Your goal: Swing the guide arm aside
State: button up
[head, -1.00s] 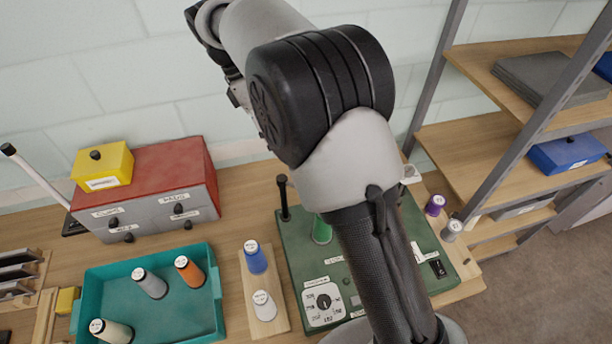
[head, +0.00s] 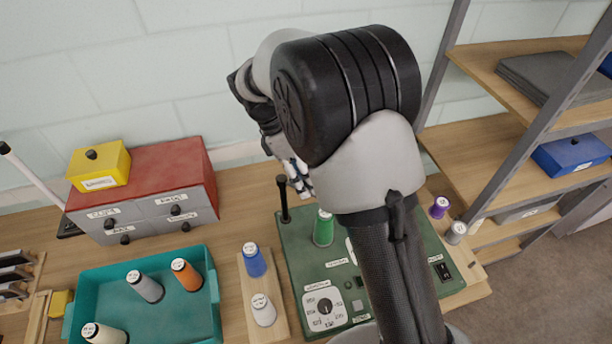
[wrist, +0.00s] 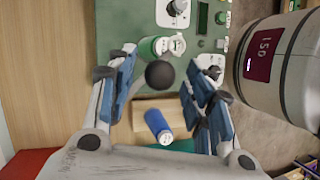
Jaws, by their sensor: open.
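A black upright post with a round knob (head: 284,200) stands at the left back edge of the green panel (head: 310,262); I take it for the guide arm's handle. In the wrist view its dark round knob (wrist: 160,74) shows end-on, between my fingers. My gripper (wrist: 160,68) is open, with blue-padded fingers on either side of the knob and visible gaps. In the head view my gripper (head: 298,178) is just right of the post's top. A green spool (head: 323,228) stands on the panel. My arm hides part of the panel.
A wooden strip (head: 277,320) holds a blue spool (head: 254,260) and a white spool (head: 263,310). A teal tray (head: 175,322) with several spools is at left. A red-topped drawer box (head: 150,190) stands behind it. Shelves (head: 500,150) rise at right.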

grip_shut()
dwell(0.5)
